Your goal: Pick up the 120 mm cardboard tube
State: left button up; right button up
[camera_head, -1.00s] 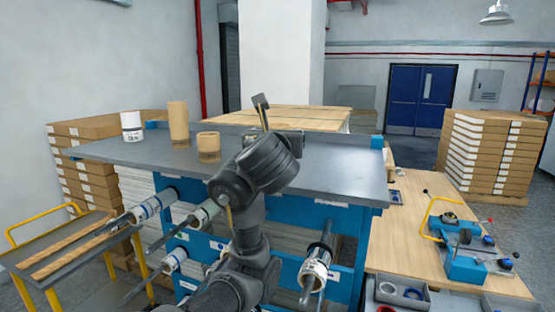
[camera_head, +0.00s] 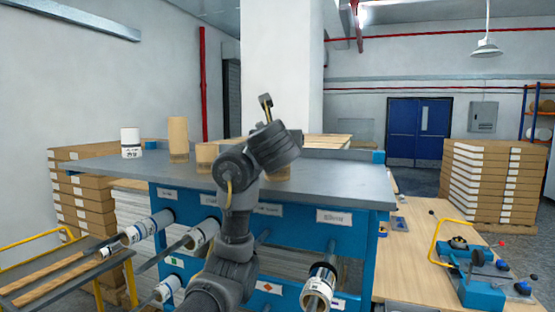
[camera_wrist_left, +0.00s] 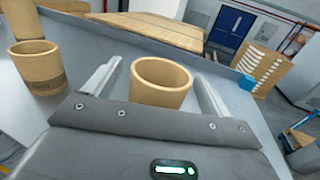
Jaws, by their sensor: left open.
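Three plain cardboard tubes stand upright on the grey tabletop (camera_head: 345,180): a tall one (camera_head: 178,138), a short one (camera_head: 207,156) partly behind my arm, and another short one (camera_head: 278,173) mostly hidden by my left wrist. I cannot read which is the 120 mm tube. In the left wrist view, my left gripper (camera_wrist_left: 158,73) is open, with its fingers on either side of a short open-topped tube (camera_wrist_left: 161,85). Whether they touch it is unclear. A labelled short tube (camera_wrist_left: 40,68) stands to the left, outside the fingers. My right gripper is not in view.
A white roll (camera_head: 131,142) stands at the table's left. Rolls on bars (camera_head: 318,288) project from the blue front. A yellow-railed cart (camera_head: 60,270) is at the left. A wooden bench (camera_head: 415,240) with a blue device (camera_head: 475,275) is at the right.

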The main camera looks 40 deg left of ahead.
pick_arm(q)
jog(key=x, duration=0.2)
jog(key=shift+w+a+f, duration=0.15)
jog(key=shift+w+a, duration=0.1)
jog(key=shift+w, duration=0.05)
jog(key=shift+s+d, duration=0.1)
jog(key=shift+d, duration=0.05)
jog(key=shift+c, duration=0.8)
jog(key=c, duration=0.9)
notch_tip(320, 180, up, 10)
jog(key=shift+r+b, duration=0.1)
jog(key=shift+b, duration=0.85)
